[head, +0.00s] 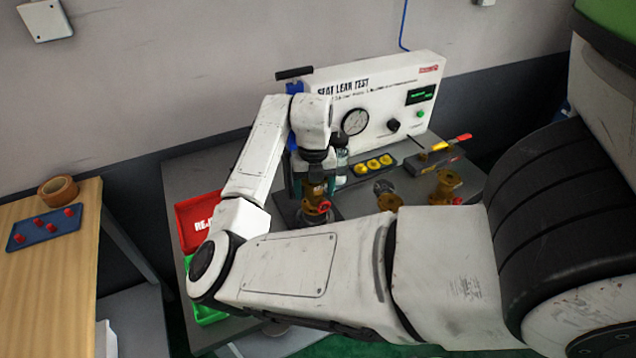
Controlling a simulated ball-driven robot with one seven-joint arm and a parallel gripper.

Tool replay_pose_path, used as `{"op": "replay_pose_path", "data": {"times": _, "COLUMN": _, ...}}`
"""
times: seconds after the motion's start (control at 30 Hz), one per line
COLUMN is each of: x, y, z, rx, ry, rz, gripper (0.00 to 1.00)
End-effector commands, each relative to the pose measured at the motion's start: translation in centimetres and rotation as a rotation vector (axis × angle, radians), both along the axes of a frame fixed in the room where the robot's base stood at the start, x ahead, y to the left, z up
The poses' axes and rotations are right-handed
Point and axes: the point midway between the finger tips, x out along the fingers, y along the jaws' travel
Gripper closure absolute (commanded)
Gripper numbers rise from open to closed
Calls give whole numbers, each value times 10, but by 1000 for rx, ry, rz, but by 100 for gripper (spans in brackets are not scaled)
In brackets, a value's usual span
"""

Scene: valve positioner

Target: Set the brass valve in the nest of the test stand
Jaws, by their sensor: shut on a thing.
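My gripper (316,186) points down at the front of the test stand (385,112) and is shut on a brass valve (314,212) with a red part on its side. The valve looks upright. It is over a dark base plate (285,202) of the stand. The nest is hidden behind the valve and my arm, so I cannot tell whether the valve touches it.
A red reject tray (199,212) and a green tray (207,313) are at the grey bench's left edge. Yellow round parts (373,166) and a tool with a red tip (462,139) lie near the stand. A wooden table (45,285) stands left. My forearm covers the bench front.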

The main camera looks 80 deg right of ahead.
Motion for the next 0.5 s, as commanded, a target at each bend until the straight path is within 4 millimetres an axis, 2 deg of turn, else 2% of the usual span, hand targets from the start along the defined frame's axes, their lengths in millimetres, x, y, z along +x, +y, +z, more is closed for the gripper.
{"op": "replay_pose_path", "data": {"times": 0.2, "x": -2, "y": 1, "z": -22, "rx": 0, "ry": 4, "rz": 0, "gripper": 100}}
{"op": "replay_pose_path", "data": {"times": 0.5, "x": -1, "y": 0, "z": -25, "rx": -1, "ry": 2, "rz": -1, "gripper": 100}}
